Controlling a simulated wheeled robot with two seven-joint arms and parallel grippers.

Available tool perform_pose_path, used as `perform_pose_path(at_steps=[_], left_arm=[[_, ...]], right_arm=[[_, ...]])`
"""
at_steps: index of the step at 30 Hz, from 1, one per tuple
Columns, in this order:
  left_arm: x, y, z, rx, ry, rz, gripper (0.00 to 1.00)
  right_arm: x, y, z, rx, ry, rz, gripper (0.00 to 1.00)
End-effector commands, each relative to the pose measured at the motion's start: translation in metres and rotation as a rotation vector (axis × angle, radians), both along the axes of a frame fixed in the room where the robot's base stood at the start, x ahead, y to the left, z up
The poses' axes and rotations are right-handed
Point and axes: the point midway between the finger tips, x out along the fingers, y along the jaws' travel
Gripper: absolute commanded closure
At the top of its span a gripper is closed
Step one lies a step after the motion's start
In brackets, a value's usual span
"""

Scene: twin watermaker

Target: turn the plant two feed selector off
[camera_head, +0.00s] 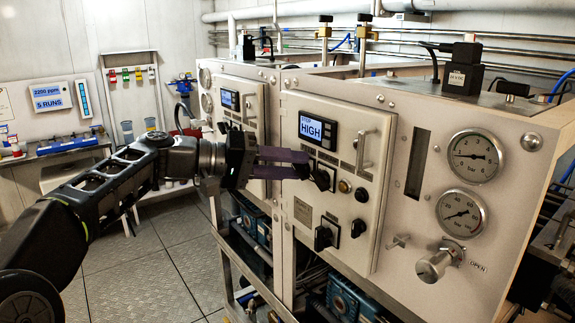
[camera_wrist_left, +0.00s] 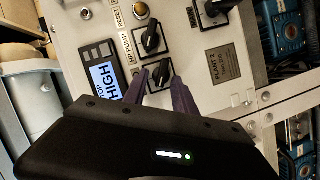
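The plant two panel (camera_head: 372,130) faces me and shows a lit display (camera_head: 318,130) reading HIGH. In the left wrist view a plate (camera_wrist_left: 222,63) reads PLANT 2. Two small black selector knobs sit side by side below the display: one (camera_wrist_left: 161,73) between my fingertips, another (camera_wrist_left: 153,38) just beyond. I cannot read which label is the feed selector's. My left gripper (camera_head: 304,164) is at the panel with its purple fingers apart around the nearer knob; contact is unclear. My right gripper is out of view.
An amber button (camera_head: 344,186) and a black knob (camera_head: 362,195) sit to the right. Larger black switches (camera_head: 324,237) are lower. A panel handle (camera_head: 364,149), gauges (camera_head: 461,213) and a valve (camera_head: 440,260) stand out from the front. The floor (camera_head: 150,265) at left is clear.

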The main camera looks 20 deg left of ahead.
Motion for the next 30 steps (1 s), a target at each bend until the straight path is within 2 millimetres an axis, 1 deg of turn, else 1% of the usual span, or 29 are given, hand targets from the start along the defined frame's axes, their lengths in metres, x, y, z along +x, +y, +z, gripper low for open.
perform_pose_path(at_steps=[8,11,21,25,30], left_arm=[[-0.001,0.005,0.001,0.001,-0.003,0.006,0.67],[-0.005,0.013,0.003,0.001,-0.004,0.008,0.67],[-0.031,0.056,0.012,0.001,-0.002,0.004,0.67],[-0.037,0.065,0.014,0.001,-0.001,0.002,0.67],[-0.038,0.066,0.015,0.001,-0.001,0.001,0.67]], right_arm=[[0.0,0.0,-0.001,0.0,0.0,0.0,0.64],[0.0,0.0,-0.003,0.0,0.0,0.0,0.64],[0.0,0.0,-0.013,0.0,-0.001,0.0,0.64],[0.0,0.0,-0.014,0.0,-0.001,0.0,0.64],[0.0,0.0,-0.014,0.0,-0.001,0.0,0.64]])
